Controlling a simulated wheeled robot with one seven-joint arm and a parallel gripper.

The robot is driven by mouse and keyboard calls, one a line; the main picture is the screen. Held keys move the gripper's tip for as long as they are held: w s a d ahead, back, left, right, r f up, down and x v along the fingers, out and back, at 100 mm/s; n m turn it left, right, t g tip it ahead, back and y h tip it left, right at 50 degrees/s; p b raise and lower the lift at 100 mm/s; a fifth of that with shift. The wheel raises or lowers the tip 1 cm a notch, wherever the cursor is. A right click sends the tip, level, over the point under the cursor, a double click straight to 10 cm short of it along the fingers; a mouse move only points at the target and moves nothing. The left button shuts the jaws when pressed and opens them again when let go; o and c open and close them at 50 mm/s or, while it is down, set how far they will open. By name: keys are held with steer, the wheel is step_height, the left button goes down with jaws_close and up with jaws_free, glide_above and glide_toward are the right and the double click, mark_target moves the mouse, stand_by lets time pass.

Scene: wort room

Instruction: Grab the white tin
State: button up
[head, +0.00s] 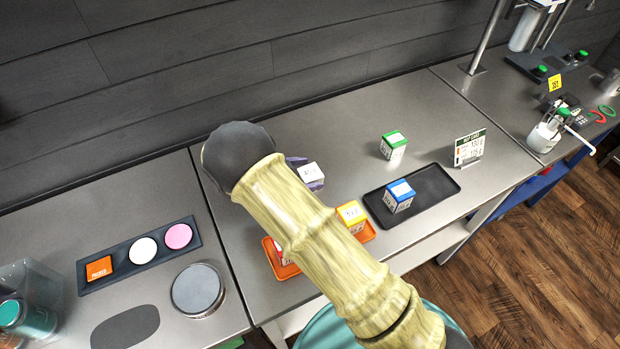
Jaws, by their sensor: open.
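A small box-shaped tin with a white top (311,172) and dark lettering stands near the middle of the steel counter, just right of my arm. Purple shows behind it and along its lower edge; I cannot tell whether this is a tray under it or another item. My arm crosses in front of this area and hides what lies to its left.
A green tin (393,145) stands by a price sign (469,148). A blue tin (400,196) sits on a black tray (437,184). A yellow tin (351,216) is at an orange tray (368,233), partly behind my arm. Bare counter lies behind the tins.

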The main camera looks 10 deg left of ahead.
mark_target(305, 174)
steer(key=c, duration=1.1)
steer(key=shift+r, duration=0.1)
step_height(305, 174, up, 10)
steer(key=shift+f+b, duration=0.1)
steer(key=shift+b, duration=0.95)
